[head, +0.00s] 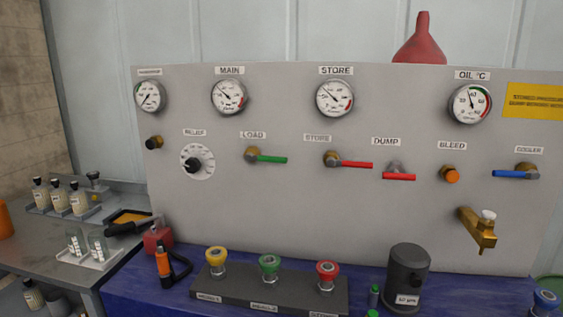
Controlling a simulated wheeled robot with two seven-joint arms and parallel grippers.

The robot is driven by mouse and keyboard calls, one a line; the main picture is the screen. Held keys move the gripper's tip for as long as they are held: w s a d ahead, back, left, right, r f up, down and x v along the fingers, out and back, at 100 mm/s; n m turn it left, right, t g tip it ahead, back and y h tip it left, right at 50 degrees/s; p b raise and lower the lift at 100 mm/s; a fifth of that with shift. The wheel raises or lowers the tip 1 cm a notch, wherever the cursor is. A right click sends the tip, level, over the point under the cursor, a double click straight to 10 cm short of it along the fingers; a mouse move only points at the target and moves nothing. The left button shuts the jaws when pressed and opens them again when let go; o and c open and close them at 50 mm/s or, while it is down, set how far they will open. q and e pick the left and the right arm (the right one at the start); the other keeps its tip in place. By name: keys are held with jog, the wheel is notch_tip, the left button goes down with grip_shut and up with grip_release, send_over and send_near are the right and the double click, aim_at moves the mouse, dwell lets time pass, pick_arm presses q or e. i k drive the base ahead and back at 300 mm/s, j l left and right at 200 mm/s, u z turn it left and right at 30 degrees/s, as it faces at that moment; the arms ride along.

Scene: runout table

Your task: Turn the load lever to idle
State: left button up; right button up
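The load lever (270,159) is a green handle on a brass valve body, under the LOAD label (253,135) on the grey panel. The handle lies almost level and points right. No idle mark can be made out near it in the head view. Neither of my grippers shows in the head view.
Red store (356,164) and dump (399,177) levers and a relief dial (197,162) flank it. Below, a dark block with coloured couplings (262,290) and a dark cylinder (407,280) stand on the blue bench top. The air before the lever is clear.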

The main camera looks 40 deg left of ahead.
aim_at(249, 157)
jog(key=u, duration=1.35)
